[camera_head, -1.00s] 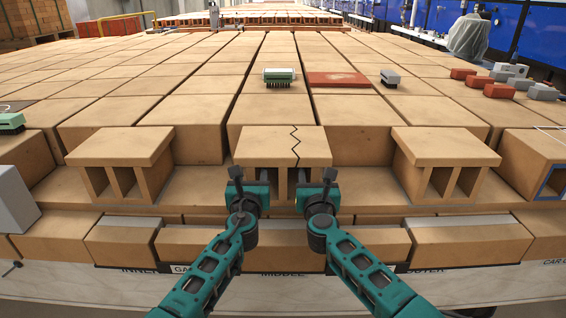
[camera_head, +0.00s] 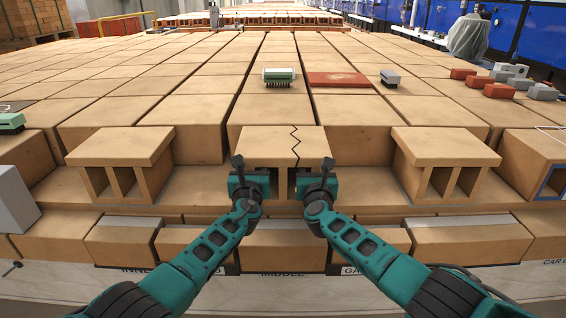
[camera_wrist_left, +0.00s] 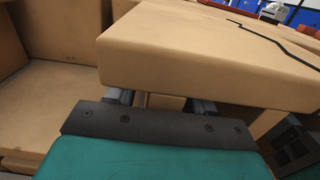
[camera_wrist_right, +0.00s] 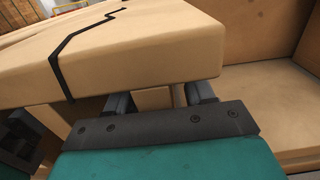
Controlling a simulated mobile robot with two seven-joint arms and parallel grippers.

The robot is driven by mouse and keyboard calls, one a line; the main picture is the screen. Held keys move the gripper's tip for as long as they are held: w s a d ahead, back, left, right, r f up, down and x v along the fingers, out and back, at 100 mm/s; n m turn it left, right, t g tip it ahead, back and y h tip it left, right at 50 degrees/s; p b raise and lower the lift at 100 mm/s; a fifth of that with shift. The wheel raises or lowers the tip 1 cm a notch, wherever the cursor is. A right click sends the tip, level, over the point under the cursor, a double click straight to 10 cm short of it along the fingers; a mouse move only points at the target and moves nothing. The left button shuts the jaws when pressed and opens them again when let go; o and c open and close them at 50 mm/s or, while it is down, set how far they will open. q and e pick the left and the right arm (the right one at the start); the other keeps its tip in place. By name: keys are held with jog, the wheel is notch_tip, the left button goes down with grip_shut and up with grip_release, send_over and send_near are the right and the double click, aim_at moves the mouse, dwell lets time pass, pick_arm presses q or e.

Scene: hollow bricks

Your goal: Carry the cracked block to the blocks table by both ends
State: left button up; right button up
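The cracked block (camera_head: 262,146) is a tan hollow brick in the middle of the front row. A dark jagged crack runs across its top, right of centre. My left gripper (camera_head: 251,180) is at its front left end and my right gripper (camera_head: 316,180) at its front right end. In the left wrist view, two spread fingers (camera_wrist_left: 163,101) reach under the top slab, one each side of an upright wall. In the right wrist view, the fingers (camera_wrist_right: 160,97) likewise straddle a wall, with small gaps visible. The fingertips are hidden under the slab. The blocks table is not identifiable.
Similar hollow blocks stand to the left (camera_head: 120,147) and right (camera_head: 445,147), with room between.

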pick_arm(q)
grip_shut()
pick_arm(e)
grip_shut()
dwell(0.9)
